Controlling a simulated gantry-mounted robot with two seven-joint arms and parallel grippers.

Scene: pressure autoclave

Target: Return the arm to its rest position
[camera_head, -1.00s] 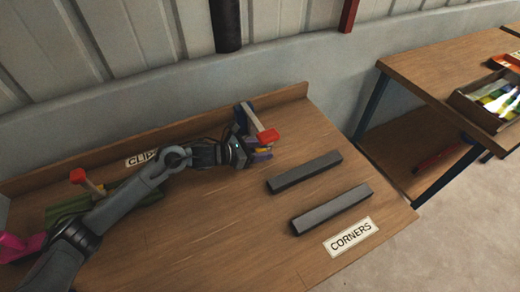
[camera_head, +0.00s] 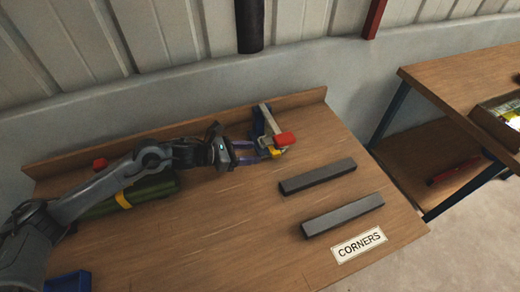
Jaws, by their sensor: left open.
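My left arm comes in from the left over the wooden workbench (camera_head: 215,235). Its gripper (camera_head: 258,152) is open, with its two fingers spread and pointing right. The fingertips are close to a clamp with a pale bar (camera_head: 271,119), a red handle (camera_head: 285,139), a blue part and a yellow part. The clamp stands near the back edge of the bench. I cannot tell whether the fingertips touch it. My right gripper is not in view.
Two dark grey bars (camera_head: 318,176) lie on the right of the bench beside a "CORNERS" label (camera_head: 359,245). A green object (camera_head: 140,193) with a yellow band lies under my arm. A blue bin (camera_head: 68,282) is at lower left. The bench's front middle is clear.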

